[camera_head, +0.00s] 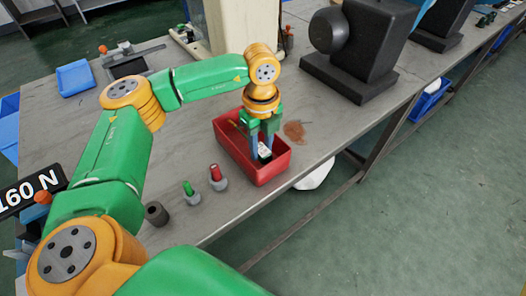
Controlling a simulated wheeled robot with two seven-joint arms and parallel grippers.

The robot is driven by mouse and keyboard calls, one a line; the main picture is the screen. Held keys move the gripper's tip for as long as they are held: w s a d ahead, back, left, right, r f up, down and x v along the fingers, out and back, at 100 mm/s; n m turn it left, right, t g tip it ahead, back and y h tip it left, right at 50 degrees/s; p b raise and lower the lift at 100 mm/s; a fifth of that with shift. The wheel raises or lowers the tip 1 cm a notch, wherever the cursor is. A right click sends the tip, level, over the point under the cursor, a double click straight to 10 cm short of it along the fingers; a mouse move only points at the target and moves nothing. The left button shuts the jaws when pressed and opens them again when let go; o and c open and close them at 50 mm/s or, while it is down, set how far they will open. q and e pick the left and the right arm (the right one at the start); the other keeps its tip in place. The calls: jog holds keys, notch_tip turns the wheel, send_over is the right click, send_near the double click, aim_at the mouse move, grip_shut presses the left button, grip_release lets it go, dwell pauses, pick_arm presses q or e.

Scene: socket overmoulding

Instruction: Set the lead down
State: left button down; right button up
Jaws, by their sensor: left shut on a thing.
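The lead (265,152) shows as a small black and white piece low between the fingers of my left gripper (261,146). The gripper points down into a red bin (270,172) on the grey table and is shut on the lead. The lead is inside the bin's outline; whether it touches the floor of the bin is hidden by the fingers and the near wall. Its full shape is too small to tell. My right gripper is not in view.
Red (215,172) and green (188,187) topped pieces and a dark cylinder (157,213) stand left of the bin. A brown patch (295,131) lies to its right. A large black machine (358,50) stands behind. A blue tray (75,78) is at the far left.

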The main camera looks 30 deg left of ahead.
pick_arm(q)
jog(key=shift+w+f, duration=0.2)
jog(key=shift+f, duration=0.9)
jog(key=shift+w+f, duration=0.15)
jog(key=shift+f, duration=0.95)
jog(key=c, duration=0.5)
grip_release()
jog(key=shift+c, duration=0.2)
jog(key=shift+r, duration=0.1)
notch_tip(320, 180, up, 12)
jog(key=shift+r, duration=0.15)
